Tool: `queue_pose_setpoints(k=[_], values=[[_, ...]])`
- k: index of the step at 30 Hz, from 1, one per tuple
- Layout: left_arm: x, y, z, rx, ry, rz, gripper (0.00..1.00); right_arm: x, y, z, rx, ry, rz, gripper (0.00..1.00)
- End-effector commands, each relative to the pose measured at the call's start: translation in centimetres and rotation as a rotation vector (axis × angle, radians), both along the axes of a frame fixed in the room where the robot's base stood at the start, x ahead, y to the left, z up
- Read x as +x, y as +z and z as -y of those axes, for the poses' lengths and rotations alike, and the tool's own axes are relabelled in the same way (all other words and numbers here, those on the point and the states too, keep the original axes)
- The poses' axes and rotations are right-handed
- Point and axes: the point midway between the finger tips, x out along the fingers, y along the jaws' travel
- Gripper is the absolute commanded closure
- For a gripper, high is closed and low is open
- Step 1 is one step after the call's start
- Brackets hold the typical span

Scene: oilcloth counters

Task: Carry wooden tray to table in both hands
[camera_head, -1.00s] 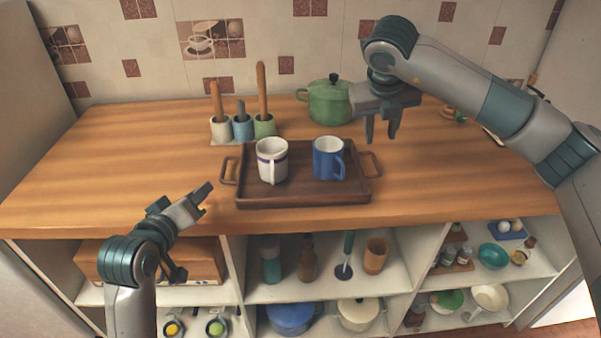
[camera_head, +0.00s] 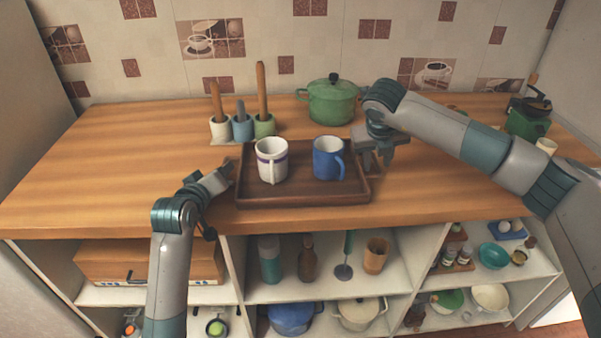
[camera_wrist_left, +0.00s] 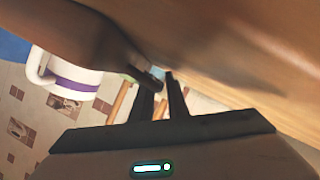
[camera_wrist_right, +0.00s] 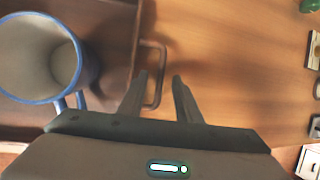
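The wooden tray (camera_head: 300,198) is dark brown and rests flat on the counter. A white mug with a purple band (camera_head: 271,160) and a blue mug (camera_head: 327,158) stand upright in it. My left gripper (camera_head: 228,172) is at the tray's left end; its fingers (camera_wrist_left: 162,82) are a narrow gap apart, close to the dark handle, whose exact place between them is unclear. My right gripper (camera_head: 374,158) is at the right end. In the right wrist view its fingers (camera_wrist_right: 159,80) are apart, with the right handle (camera_wrist_right: 162,60) between them.
A green pot (camera_head: 331,104) stands behind the tray. A utensil holder with several cups (camera_head: 243,128) stands behind its left side. Shelves below hold bottles and pots. The counter (camera_head: 110,170) is clear at the left. A green machine (camera_head: 527,120) stands at far right.

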Motion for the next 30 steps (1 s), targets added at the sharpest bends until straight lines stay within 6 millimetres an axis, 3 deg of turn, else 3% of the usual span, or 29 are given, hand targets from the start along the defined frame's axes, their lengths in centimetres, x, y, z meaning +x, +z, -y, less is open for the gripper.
queue_pose_setpoints(k=[9, 10, 12, 14, 30], values=[[0.19, -0.05, 0.07, 0.000, 0.000, 0.000, 0.86, 0.08, -0.21, 0.01, 0.001, 0.001, 0.000, 0.69], [0.19, -0.05, 0.07, 0.000, 0.000, 0.000, 0.89, 0.08, -0.20, 0.01, 0.001, 0.001, 0.000, 0.71], [0.19, -0.05, 0.07, 0.000, 0.000, 0.000, 1.00, 0.08, -0.19, 0.01, 0.001, 0.001, 0.000, 0.88], [0.19, -0.05, 0.06, 0.000, 0.000, 0.000, 1.00, 0.08, -0.19, 0.01, 0.001, 0.001, 0.000, 1.00], [0.19, 0.56, 0.06, -0.001, 0.000, 0.003, 1.00, 0.13, 0.44, 0.00, 0.001, 0.001, 0.003, 1.00]])
